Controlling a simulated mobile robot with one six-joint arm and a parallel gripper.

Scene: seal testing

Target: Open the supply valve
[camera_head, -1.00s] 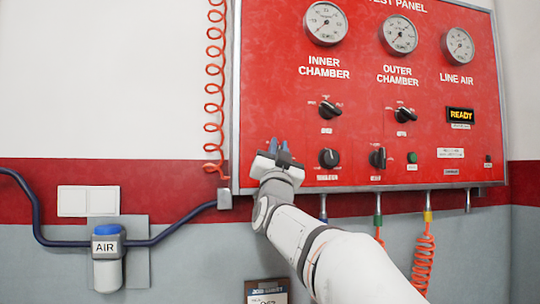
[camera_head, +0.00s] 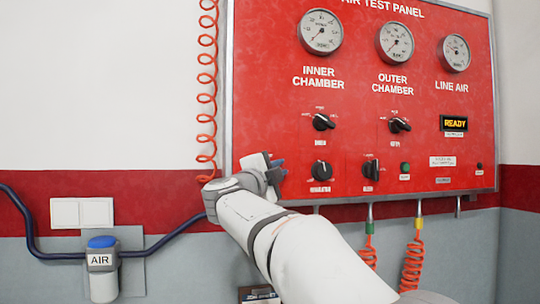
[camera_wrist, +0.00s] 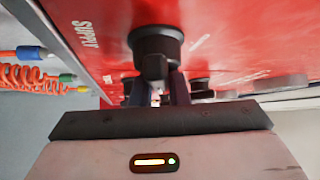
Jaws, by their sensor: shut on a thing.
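The supply valve is a black round knob (camera_wrist: 157,45) with a raised grip bar, on the red panel next to a "SUPPLY" label (camera_wrist: 82,36) in the wrist view. My gripper (camera_wrist: 156,86) is shut on the knob's bar, its dark fingers on either side. In the head view my gripper (camera_head: 272,174) is against the lower left of the red test panel (camera_head: 270,110) and hides the knob. Whether the valve is open cannot be told.
Black knobs (camera_head: 322,122) (camera_head: 321,170) sit just right of my gripper. Gauges (camera_head: 320,32) are above. A coiled red hose (camera_head: 207,80) hangs close on the left. Orange hoses (camera_head: 413,262) hang below the panel. An AIR unit (camera_head: 102,262) is at lower left.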

